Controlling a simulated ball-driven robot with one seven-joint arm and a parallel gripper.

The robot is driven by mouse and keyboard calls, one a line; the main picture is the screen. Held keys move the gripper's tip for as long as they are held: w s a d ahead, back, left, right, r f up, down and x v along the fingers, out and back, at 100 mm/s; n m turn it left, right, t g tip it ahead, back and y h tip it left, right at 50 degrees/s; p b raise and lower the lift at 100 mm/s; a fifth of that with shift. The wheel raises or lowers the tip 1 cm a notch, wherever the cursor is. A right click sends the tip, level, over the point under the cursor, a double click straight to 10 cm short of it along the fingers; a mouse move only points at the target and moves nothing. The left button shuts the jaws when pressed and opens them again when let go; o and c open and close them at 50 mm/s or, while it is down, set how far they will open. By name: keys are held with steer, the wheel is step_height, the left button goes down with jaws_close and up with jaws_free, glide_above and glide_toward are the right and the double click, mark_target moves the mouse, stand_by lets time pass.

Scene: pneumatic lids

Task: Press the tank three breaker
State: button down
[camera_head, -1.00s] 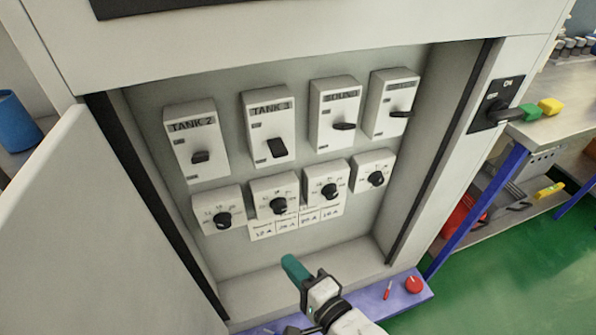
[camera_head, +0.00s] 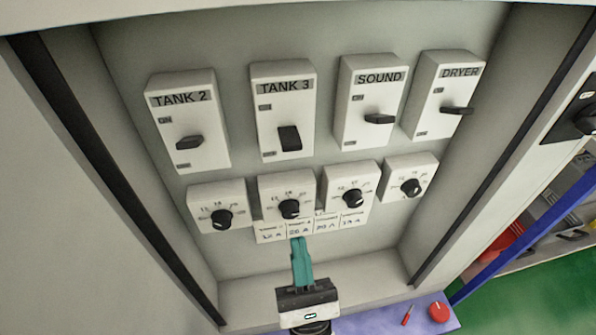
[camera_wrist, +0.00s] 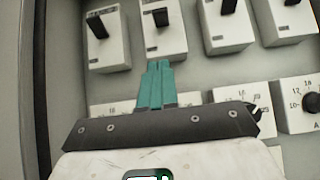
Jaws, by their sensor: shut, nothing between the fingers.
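The tank three breaker (camera_head: 284,111) is a white box labelled TANK 3 on the back wall of the open cabinet, second from the left in the top row. Its black switch (camera_head: 290,138) sits low on the box's face. In the wrist view the breaker (camera_wrist: 164,34) stands just beyond my fingertips. My gripper (camera_head: 298,243) has teal fingers, shut and empty, pointing up in front of the label strip below the dials. The fingertips are below the breaker switch and look apart from it. They also show in the wrist view (camera_wrist: 160,68).
TANK 2 (camera_head: 187,120) is left of the breaker; SOUND (camera_head: 369,100) and DRYER (camera_head: 441,95) are right. Several dial boxes, one with a black knob (camera_head: 289,209), protrude below. The cabinet's side walls and the open door at left bound the space.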

steer(key=p, duration=0.2)
glide_toward(290, 138)
steer(key=w+a, duration=0.2)
steer(key=w, duration=0.1)
steer(key=shift+w+d+r+p, duration=0.15)
steer(key=shift+r+p, duration=0.55)
steer(key=shift+r, duration=0.8)
